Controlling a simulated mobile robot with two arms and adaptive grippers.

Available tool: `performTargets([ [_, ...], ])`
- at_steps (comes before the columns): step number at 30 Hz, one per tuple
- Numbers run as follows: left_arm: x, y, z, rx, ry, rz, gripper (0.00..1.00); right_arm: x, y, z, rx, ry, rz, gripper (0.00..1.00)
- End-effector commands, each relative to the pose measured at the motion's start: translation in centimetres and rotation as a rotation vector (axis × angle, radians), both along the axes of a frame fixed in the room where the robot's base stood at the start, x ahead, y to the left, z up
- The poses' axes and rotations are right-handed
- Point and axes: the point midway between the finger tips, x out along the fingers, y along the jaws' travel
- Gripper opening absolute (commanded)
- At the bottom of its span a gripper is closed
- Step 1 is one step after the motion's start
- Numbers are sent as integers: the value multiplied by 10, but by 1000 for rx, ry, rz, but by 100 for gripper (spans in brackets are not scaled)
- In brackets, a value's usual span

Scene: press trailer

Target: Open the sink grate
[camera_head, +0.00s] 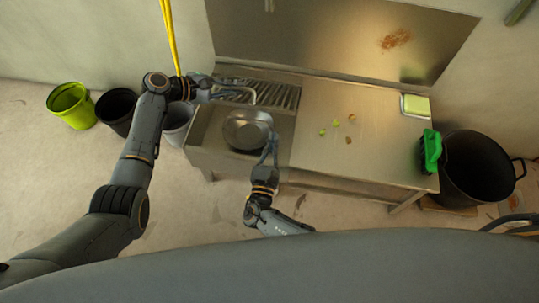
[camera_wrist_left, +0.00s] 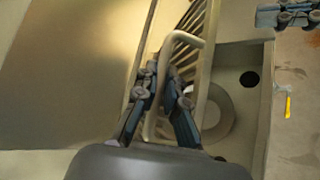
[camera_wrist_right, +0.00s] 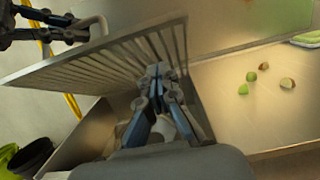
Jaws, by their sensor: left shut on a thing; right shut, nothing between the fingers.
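The slatted metal sink grate (camera_head: 275,94) lies across the back of the sink (camera_head: 205,133). It looks tilted up in the right wrist view (camera_wrist_right: 120,57). A bent grey metal bar (camera_wrist_left: 185,37) stands over the grate; I cannot tell whether it is the grate's handle. My left gripper (camera_head: 212,88) is shut on this bar, its fingers (camera_wrist_left: 168,90) on either side of it. My right gripper (camera_head: 271,143) is shut and empty over the front right part of the sink; its fingertips (camera_wrist_right: 158,78) show in front of the grate's slats.
A round metal pan (camera_head: 246,130) sits in the sink. Buckets (camera_head: 72,106) stand left; a large black pot (camera_head: 478,168) stands right.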

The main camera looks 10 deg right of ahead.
Motion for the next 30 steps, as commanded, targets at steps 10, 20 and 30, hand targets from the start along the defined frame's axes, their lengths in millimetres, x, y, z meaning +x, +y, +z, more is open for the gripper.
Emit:
performTargets([
  [10, 1, 1, 2, -1, -3, 3, 0, 33, -11, 28, 2, -1, -2, 0],
  [20, 1, 1, 2, -1, -3, 3, 0, 37, -13, 35, 1, 2, -2, 0],
  [30, 1, 1, 2, -1, -3, 2, 0, 43, -15, 45, 2, -3, -2, 0],
])
